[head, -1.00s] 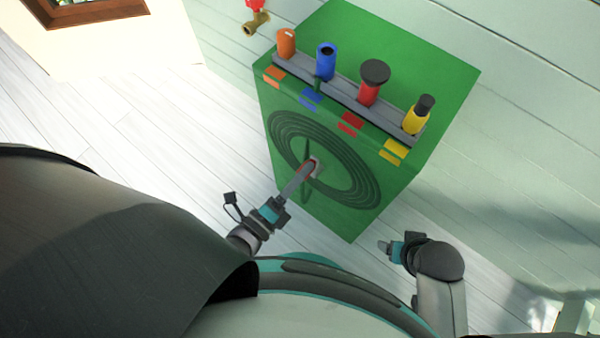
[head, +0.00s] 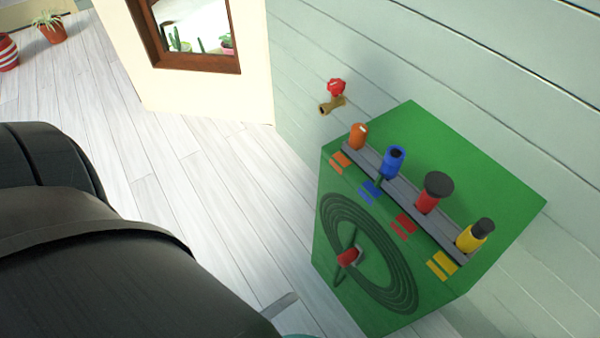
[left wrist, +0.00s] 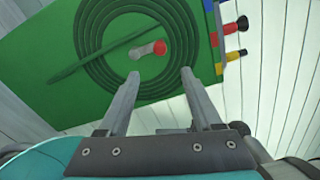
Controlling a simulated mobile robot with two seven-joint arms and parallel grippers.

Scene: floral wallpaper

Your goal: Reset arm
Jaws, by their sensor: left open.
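My left gripper (left wrist: 160,75) is open and empty in the left wrist view, its two fingers spread below the coil. In the head view only a grey finger of it (head: 281,304) shows at the bottom edge, apart from the green box (head: 505,190). The box front carries a coiled green hose (head: 400,283). A red and grey piece (head: 348,257) sits at the coil's middle; it also shows in the left wrist view (left wrist: 150,48), beyond the fingertips and not held. My right gripper is not in view.
An orange (head: 357,136), a blue (head: 392,163), a red (head: 430,195) and a yellow attachment (head: 472,236) stand in a grey rack on the box. A red-handled tap (head: 335,92) is on the wall. The white plank floor (head: 200,180) is clear left of the box.

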